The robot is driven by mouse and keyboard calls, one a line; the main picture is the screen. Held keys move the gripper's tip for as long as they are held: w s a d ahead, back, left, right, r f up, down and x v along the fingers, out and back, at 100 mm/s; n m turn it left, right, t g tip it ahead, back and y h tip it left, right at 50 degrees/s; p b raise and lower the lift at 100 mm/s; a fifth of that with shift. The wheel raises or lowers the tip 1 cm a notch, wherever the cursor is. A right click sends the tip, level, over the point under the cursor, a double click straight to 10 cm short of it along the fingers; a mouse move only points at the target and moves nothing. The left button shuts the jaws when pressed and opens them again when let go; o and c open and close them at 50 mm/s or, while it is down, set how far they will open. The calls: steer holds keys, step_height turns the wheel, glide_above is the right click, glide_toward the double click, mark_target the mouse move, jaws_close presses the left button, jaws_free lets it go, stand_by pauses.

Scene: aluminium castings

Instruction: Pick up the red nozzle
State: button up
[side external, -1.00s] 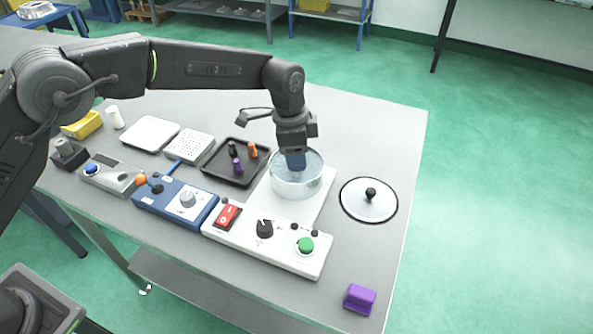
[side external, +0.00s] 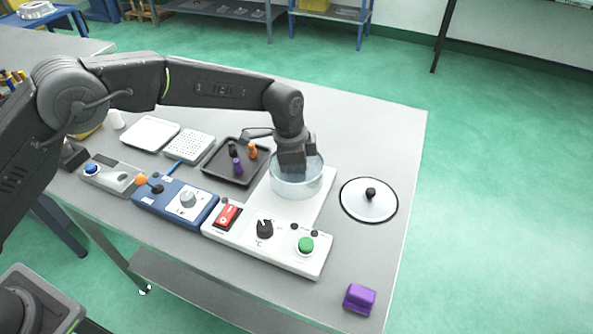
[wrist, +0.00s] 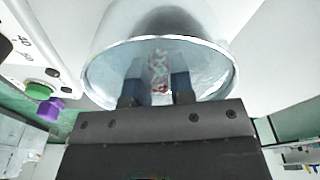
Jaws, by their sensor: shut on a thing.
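The red nozzle (wrist: 158,68) shows in the wrist view as a blurred reddish shape between my two fingers, inside a clear glass bowl (wrist: 103,70). My gripper (wrist: 157,92) is shut on it, with its fingers reaching down past the bowl's rim. In the side view the bowl (side external: 318,186) stands on the white plate of a control unit (side external: 232,248), and my gripper (side external: 297,171) is down in it. The bowl wall and my gripper hide the nozzle there.
A glass lid with a black knob (side external: 368,203) lies right of the bowl. A dark tray (side external: 215,169) with small orange, black and purple nozzles is to the left. A purple block (side external: 359,298) sits near the front corner. The table's right edge is clear.

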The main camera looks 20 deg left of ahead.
jaws_close()
